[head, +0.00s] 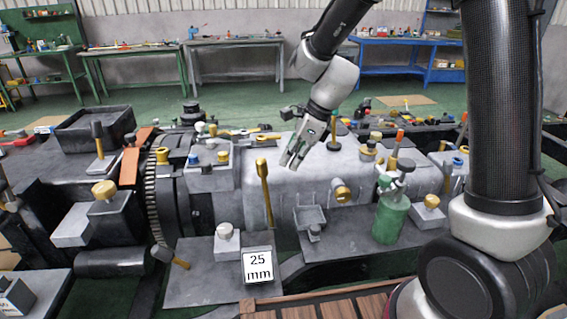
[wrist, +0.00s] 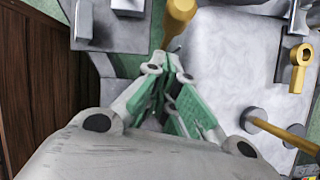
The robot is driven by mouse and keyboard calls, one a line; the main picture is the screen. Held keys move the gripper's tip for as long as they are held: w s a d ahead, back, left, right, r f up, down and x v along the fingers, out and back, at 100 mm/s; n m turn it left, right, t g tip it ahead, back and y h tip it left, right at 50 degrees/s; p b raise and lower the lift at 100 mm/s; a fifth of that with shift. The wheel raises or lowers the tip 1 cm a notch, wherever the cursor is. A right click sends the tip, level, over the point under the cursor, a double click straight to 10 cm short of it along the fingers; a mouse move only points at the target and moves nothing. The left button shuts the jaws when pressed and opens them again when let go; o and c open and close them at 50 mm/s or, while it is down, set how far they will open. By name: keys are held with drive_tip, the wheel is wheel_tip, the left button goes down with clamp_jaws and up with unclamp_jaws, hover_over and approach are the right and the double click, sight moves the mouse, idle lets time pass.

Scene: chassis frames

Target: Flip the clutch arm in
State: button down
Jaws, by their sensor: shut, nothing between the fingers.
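A yellow lever with a round knob (head: 265,192) stands nearly upright at the front middle of the grey machine; it looks like the clutch arm, though no label confirms this. My gripper (head: 288,163) is shut and empty, above the machine's grey housing, to the right of the lever's knob. A gap shows between them in the head view. In the wrist view the closed fingertips (wrist: 172,58) point toward a yellow knob (wrist: 181,11) at the top edge, which seems to be the same lever's. The rest of that lever is out of the wrist view.
A "25 mm" block (head: 258,266) stands below the lever. A green bottle (head: 390,221) stands to the right on the machine. A large toothed wheel (head: 158,203) is to the left. Another yellow-handled lever (wrist: 278,131) lies at lower right in the wrist view.

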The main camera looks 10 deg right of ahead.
drive_tip(key=a+r+v, duration=0.1)
drive_tip(key=a+v, duration=0.1)
drive_tip(key=v, duration=0.7)
drive_tip(key=shift+r, duration=0.4)
drive_tip(key=shift+d, duration=0.15)
drive_tip(key=s+d+r+n+t+h, duration=0.2)
drive_tip(key=s+d+n, duration=0.8)
drive_tip(key=d, duration=0.1)
drive_tip(key=s+d+r+n+t+h, duration=0.1)
drive_tip(key=s+d+r+n+h, duration=0.2)
drive_tip(key=s+d+n, duration=0.7)
drive_tip(key=shift+s+d+t, duration=0.4)
drive_tip(key=shift+s+d, duration=0.4)
drive_tip(key=shift+d, duration=0.45)
